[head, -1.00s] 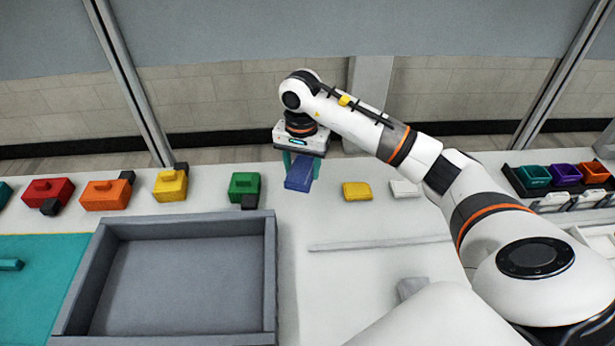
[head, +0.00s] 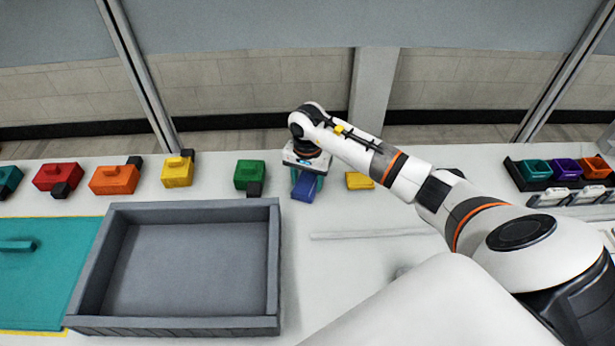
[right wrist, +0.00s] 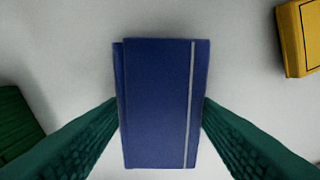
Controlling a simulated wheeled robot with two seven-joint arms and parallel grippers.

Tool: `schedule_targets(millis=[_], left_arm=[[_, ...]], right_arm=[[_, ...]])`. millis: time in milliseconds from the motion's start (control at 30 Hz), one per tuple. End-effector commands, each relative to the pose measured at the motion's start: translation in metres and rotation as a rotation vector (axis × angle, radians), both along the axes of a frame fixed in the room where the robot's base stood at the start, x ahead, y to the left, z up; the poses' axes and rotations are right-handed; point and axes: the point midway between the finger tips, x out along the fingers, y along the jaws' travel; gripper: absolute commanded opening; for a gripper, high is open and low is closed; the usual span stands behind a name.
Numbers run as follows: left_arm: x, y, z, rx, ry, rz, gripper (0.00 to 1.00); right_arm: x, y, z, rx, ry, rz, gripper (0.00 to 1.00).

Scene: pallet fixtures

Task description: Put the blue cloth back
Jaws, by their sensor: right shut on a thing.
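The blue cloth (head: 304,188) is a flat, folded, dark blue piece in line with a row of coloured items on the pale table. My right gripper (head: 307,182) is over it, pointing down, with its teal fingers at the cloth's sides. In the right wrist view the blue cloth (right wrist: 158,100) shows a pale stripe near its right edge. The fingers of my right gripper (right wrist: 160,125) are shut on it from left and right. I cannot tell whether the cloth touches the table. My left gripper is not in view.
A green block (head: 250,173) stands left of the cloth and a yellow piece (head: 359,181) right of it. A grey tray (head: 275,260) lies in front at left, beside a teal mat (head: 40,285). A low pale strip (head: 370,234) lies right of the tray.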

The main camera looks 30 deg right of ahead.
Motion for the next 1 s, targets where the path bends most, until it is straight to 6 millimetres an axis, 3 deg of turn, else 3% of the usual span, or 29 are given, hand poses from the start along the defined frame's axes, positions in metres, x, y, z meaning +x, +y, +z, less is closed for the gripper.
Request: schedule_targets(millis=[233,267,367,767,1000], left_arm=[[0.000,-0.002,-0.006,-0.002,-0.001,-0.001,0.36],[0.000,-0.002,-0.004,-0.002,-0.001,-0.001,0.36],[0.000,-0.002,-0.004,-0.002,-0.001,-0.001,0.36],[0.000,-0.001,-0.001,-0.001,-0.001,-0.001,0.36],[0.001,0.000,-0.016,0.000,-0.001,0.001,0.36]], right_arm=[[0.000,-0.001,-0.004,-0.001,0.000,0.000,0.32],[0.000,0.000,-0.003,-0.001,-0.001,0.000,0.59],[0.000,0.000,-0.002,0.000,0.000,0.000,0.75],[0.001,0.000,0.004,0.000,-0.001,0.000,0.75],[0.002,-0.002,0.048,-0.003,-0.007,0.001,0.75]])
